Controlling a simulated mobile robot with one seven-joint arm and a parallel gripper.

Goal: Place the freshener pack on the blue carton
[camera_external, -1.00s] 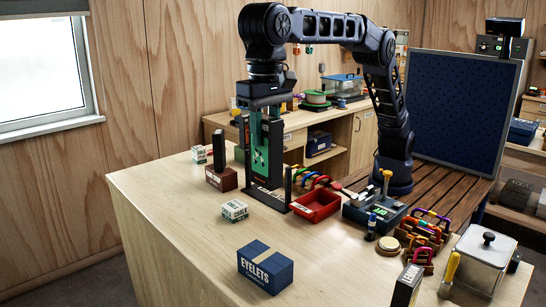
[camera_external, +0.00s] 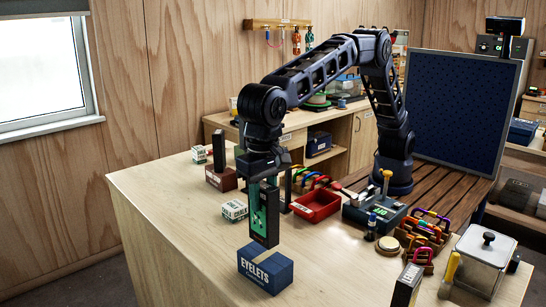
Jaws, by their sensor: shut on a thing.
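The freshener pack (camera_external: 264,222), a tall dark pack with a green face, is upright in my gripper (camera_external: 264,187). My gripper points down and is shut on its upper part. The blue carton (camera_external: 265,270), marked EYELETS, sits near the front edge of the bench. The pack's lower end is right over the carton's top, overlapping its back edge in this view. I cannot tell whether they touch.
A small white-green box (camera_external: 234,210) is left of the pack. A red tray (camera_external: 317,206), a dark scale-like device (camera_external: 374,215) and a rack of carabiners (camera_external: 421,238) stand to the right. Bare bench top (camera_external: 335,265) lies right of the carton.

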